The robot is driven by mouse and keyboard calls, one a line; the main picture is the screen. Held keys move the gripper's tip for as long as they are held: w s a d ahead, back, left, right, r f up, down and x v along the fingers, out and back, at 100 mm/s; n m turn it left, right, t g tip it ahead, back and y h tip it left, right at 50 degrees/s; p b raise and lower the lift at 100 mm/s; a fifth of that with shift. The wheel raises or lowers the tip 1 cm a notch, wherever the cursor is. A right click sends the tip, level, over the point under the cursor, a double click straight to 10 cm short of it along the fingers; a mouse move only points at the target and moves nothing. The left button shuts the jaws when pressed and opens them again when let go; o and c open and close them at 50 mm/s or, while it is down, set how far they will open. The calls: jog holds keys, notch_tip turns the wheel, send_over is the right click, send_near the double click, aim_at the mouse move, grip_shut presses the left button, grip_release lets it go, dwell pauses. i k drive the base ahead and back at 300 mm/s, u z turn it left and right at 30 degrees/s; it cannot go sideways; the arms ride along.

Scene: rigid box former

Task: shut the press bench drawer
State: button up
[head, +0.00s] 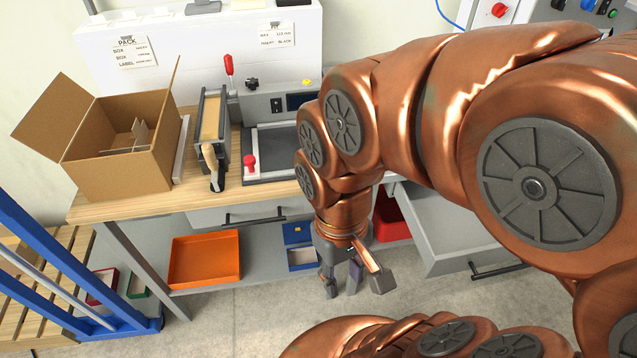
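A grey drawer (440,222) under the right part of the bench stands pulled out, and its inside shows from above. Its front carries a dark bar handle (497,270). My arm hides part of the drawer's right side. My gripper (355,284) points down in front of the bench, to the left of the open drawer and apart from its handle. Its dark fingers are spread and I see nothing held between them. A second drawer (205,217) with a dark handle, further left under the bench top, looks shut.
The wooden bench top (130,203) bears an open cardboard box (120,170) and a grey press (280,140). An orange bin (204,258) sits on the lower shelf. A blue-framed cart (70,270) stands at left. The floor in front is clear around my gripper.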

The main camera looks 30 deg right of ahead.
aim_at(449, 238)
jog(key=z, duration=0.4)
jog(key=k, duration=0.35)
jog(key=z, duration=3.75)
jog(key=k, duration=1)
jog(key=u, duration=1.95)
jog(key=i, duration=0.5)
jog(key=z, duration=0.1)
